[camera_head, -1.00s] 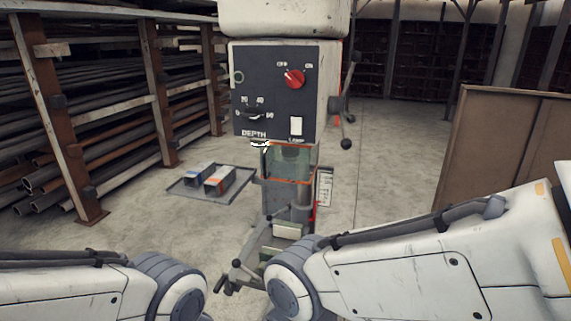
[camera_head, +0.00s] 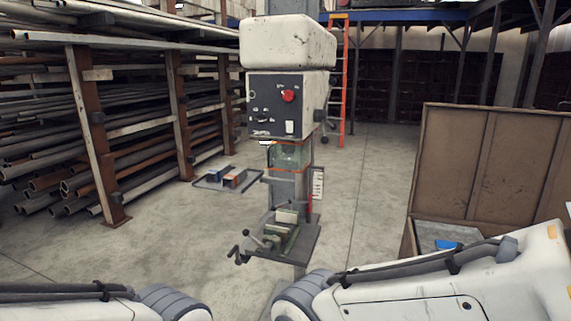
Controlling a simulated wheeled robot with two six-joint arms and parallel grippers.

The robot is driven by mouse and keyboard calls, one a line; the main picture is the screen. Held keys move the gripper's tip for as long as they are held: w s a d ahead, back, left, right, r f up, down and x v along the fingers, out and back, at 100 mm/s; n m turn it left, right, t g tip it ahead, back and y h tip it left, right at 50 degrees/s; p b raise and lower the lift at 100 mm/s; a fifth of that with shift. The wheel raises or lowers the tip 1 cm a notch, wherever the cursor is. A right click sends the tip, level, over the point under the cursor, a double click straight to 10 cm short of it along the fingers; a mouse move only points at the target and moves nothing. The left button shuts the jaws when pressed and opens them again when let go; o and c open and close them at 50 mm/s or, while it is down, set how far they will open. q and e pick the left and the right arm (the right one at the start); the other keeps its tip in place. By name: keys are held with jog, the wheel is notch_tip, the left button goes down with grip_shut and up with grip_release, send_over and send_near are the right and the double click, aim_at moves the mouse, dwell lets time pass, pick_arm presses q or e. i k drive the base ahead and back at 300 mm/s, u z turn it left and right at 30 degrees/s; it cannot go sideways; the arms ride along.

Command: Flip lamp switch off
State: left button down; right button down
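A drill press (camera_head: 287,42) stands ahead, with a dark control panel on its front. The white lamp switch (camera_head: 290,127) sits at the panel's lower right; its position is too small to tell. A red knob (camera_head: 288,96) is above it and a depth dial is at the left. My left arm (camera_head: 90,303) and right arm (camera_head: 450,275) show at the bottom, well apart from the panel. Neither gripper is in view.
The drill's table with a vise (camera_head: 284,232) juts toward me. A tray with boxes (camera_head: 228,180) is behind left. Pipe racks (camera_head: 90,130) line the left, and a brown crate (camera_head: 490,165) stands at right.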

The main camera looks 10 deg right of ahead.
aim_at(289, 124)
jog(key=u, duration=0.2)
jog(key=i, duration=0.85)
jog(key=z, duration=0.05)
jog(key=k, duration=0.55)
jog(key=z, duration=0.45)
jog(key=i, duration=0.45)
